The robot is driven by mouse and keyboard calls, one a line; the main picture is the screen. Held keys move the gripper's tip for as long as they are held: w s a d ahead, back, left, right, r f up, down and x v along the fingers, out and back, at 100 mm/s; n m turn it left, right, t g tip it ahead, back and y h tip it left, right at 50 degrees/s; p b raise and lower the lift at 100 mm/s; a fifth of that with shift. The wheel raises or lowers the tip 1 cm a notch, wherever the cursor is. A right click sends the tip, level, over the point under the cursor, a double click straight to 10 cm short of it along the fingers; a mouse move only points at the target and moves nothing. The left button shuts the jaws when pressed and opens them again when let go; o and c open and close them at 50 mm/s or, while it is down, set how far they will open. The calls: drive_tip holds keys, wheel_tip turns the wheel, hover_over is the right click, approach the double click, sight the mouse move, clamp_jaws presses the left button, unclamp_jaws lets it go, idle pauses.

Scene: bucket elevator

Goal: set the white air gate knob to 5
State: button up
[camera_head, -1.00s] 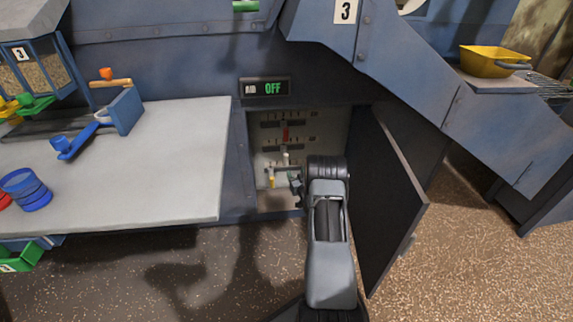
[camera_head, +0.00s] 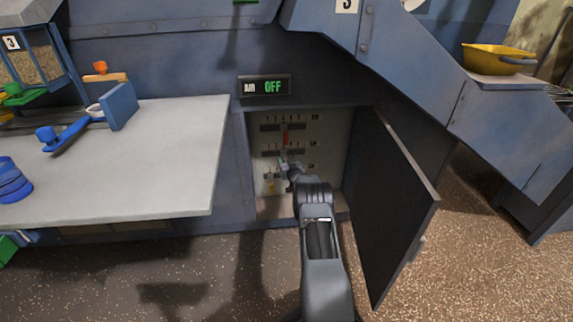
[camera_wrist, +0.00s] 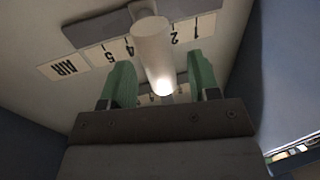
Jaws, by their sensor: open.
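The white air gate knob (camera_wrist: 153,55) is a white cylinder sticking out from a slotted plate marked AIR in the wrist view. It stands between the 4 and 2 marks, covering the place of the 3. My gripper (camera_wrist: 162,78) is open, its two green fingers on either side of the knob's outer end, with gaps visible. Whether a finger touches it I cannot tell. In the head view my gripper (camera_head: 287,165) reaches into the open cabinet at the middle row and largely hides the white knob. The lit display (camera_head: 265,87) reads OFF.
A red knob (camera_head: 285,138) is on the row above and a yellow knob (camera_head: 271,186) on the row below. The open cabinet door (camera_head: 395,205) stands just right of my arm. The grey table (camera_head: 150,170) is to the left.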

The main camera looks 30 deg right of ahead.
drive_tip(key=shift+w, duration=0.2)
clamp_jaws()
idle(0.6)
